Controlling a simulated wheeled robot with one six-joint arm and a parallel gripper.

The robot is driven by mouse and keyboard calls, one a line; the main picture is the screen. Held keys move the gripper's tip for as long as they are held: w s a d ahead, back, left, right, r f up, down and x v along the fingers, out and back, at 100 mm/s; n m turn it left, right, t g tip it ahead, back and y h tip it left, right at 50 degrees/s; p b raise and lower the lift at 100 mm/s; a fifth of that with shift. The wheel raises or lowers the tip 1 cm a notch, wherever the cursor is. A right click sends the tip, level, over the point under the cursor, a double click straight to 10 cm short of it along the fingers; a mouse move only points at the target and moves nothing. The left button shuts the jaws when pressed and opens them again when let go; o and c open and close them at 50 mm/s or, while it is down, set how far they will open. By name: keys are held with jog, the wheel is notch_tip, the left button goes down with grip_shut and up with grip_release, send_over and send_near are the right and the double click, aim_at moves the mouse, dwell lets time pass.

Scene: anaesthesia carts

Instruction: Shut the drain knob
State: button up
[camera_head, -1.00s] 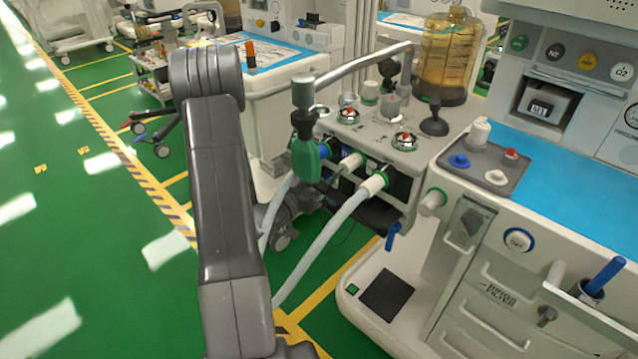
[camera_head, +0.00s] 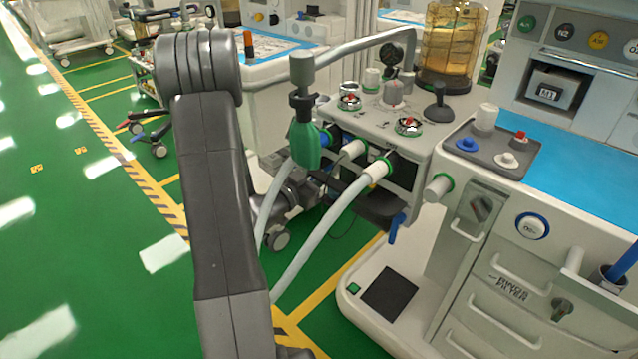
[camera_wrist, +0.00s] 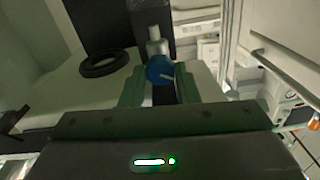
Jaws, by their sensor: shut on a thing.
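A round blue knob (camera_wrist: 160,70) with a pale line on its face sits on a white stem in the wrist view. I take it to be the drain knob. My gripper (camera_wrist: 160,88) has one green-tinted finger on each side of it and is shut on it.
Two pale hoses (camera_head: 330,228) curve down in front of the machine, close to my arm. A green bag-like part (camera_head: 306,146) hangs above them. A black ring (camera_wrist: 105,63) lies left of the knob in the wrist view. Green floor (camera_head: 90,240) at left is open.

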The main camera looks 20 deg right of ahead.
jog(key=shift+m+b, duration=2.15)
jog(key=shift+m, duration=0.05)
jog(key=o, duration=0.7)
jog(key=p+v, duration=0.2)
jog(key=v, duration=1.2)
jog(key=shift+f, duration=0.15)
jog(key=shift+w, duration=0.1)
